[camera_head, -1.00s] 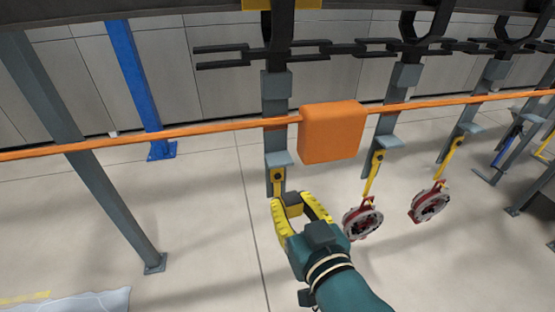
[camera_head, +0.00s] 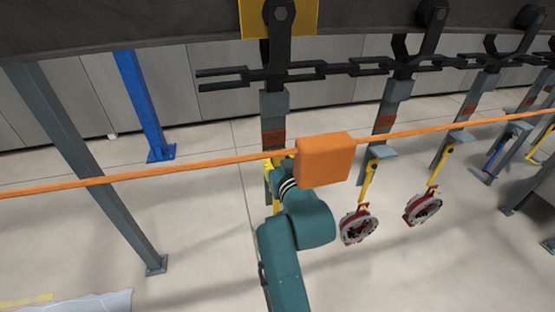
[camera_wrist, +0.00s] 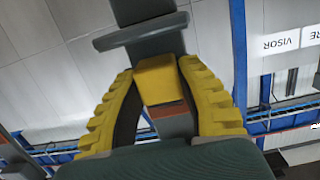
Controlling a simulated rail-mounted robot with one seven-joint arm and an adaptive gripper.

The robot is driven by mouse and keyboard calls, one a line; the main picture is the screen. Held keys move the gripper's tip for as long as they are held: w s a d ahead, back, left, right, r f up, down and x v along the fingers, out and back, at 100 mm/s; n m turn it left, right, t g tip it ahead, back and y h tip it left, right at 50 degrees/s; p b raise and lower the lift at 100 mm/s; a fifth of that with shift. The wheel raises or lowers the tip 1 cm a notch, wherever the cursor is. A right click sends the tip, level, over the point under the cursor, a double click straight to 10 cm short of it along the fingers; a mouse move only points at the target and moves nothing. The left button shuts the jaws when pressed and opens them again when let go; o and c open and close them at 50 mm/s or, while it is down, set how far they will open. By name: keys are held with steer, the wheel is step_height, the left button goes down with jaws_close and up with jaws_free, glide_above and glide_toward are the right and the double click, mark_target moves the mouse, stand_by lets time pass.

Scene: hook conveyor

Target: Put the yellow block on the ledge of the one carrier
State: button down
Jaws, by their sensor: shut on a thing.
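The yellow block (camera_wrist: 158,80) is held between the two ribbed yellow fingers of my gripper (camera_wrist: 160,66) in the wrist view. The carrier (camera_head: 274,106) is the nearest grey hanging bar, without a disc. Its grey ledge (camera_wrist: 142,33) shows close to the block; the wrist picture is upside down, so the block is just above the ledge. I cannot tell whether they touch. A brown-orange patch on the bar shows on the block's other side. In the head view my gripper (camera_head: 277,161) is mostly hidden behind my wrist, and the block cannot be made out.
An orange box (camera_head: 323,160) on a long orange rail (camera_head: 150,172) is right beside my wrist. More carriers at the right hold red and grey discs (camera_head: 358,226). A black chain (camera_head: 300,72) runs overhead. A grey post (camera_head: 95,180) and blue post (camera_head: 142,105) stand left.

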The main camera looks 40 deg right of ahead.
steer(key=shift+f, duration=1.15)
steer(key=c, duration=0.8)
jaws_free()
steer(key=shift+r, duration=0.15)
steer(key=b+v, duration=0.2)
steer(key=v, duration=1)
steer(key=s+a+r+n+t+y, duration=0.2)
steer(key=a+r+t+y, duration=0.1)
steer(key=a+r, duration=0.5)
steer(key=s+a+r+n+t+y, duration=0.1)
steer(key=a+r+n+t+y, duration=0.2)
steer(key=a+r, duration=0.6)
steer(key=a+t+y, duration=0.1)
steer(key=a, duration=0.5)
steer(key=shift+s+r+n+t+y, duration=0.2)
steer(key=shift+s+n+t+y, duration=0.1)
steer(key=shift+s+t, duration=0.1)
